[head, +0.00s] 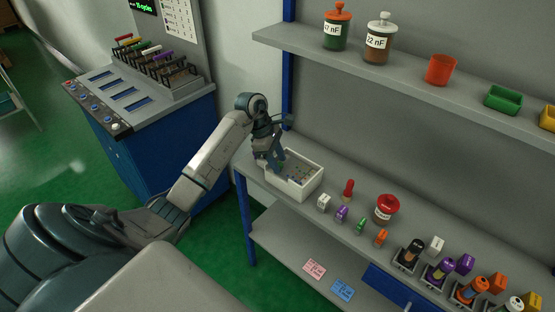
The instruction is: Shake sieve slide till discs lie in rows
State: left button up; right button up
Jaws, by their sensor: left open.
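A white open box (292,189) stands at the left end of the grey workbench, with small coloured pieces inside. The pieces are too small to tell apart, and I cannot tell whether they are discs or lie in rows. My left gripper (276,162) is open and points down at the box's left back corner. It partly hides that corner and part of the contents. I cannot tell whether it touches the box. No sieve slide can be made out. My right gripper is not in view.
Right of the box on the bench stand a red-topped tool (347,190), a red-lidded jar (386,208), small coloured blocks and several spools in holders. A shelf (400,67) with jars runs above. A blue cabinet (150,140) stands left, beyond a floor gap.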

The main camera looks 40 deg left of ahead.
pick_arm(q)
jog(key=shift+r, duration=0.1)
jog(key=shift+a+r, duration=0.15)
jog(key=shift+r, duration=0.1)
jog(key=b+v, duration=0.3)
jog(key=v, duration=0.7)
jog(key=shift+c, duration=0.2)
